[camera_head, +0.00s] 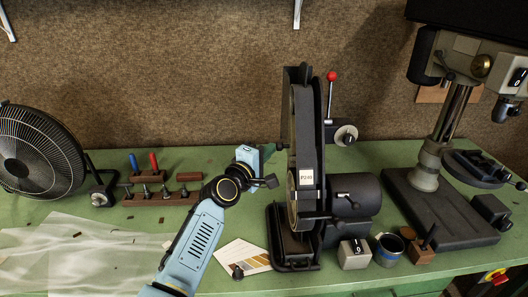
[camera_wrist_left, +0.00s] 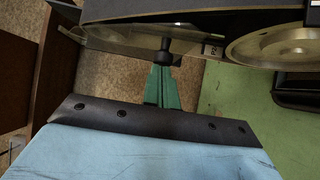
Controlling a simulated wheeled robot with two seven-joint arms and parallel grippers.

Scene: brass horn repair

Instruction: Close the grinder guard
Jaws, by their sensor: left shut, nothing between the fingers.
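The belt grinder (camera_head: 333,190) stands on the green bench, with a tall, dark guard panel (camera_head: 291,104) seen nearly edge-on at its left. The belt and a pale wheel (camera_wrist_left: 265,46) show beside the panel, so the guard looks open, though how far is hard to tell. My left gripper (camera_head: 272,147) is at the panel's left, level with its middle. In the left wrist view its green fingers (camera_wrist_left: 163,84) are shut and empty, their tips at a small dark knob (camera_wrist_left: 165,55); whether they touch it is unclear. My right gripper is not in view.
A black fan (camera_head: 38,150) and a rack of small tools (camera_head: 160,199) stand at left. A drill press (camera_head: 440,175) stands at right. A block marked 6 (camera_head: 354,254) and a cup (camera_head: 388,250) sit before the grinder. A colour-striped card (camera_head: 243,255) lies near my arm.

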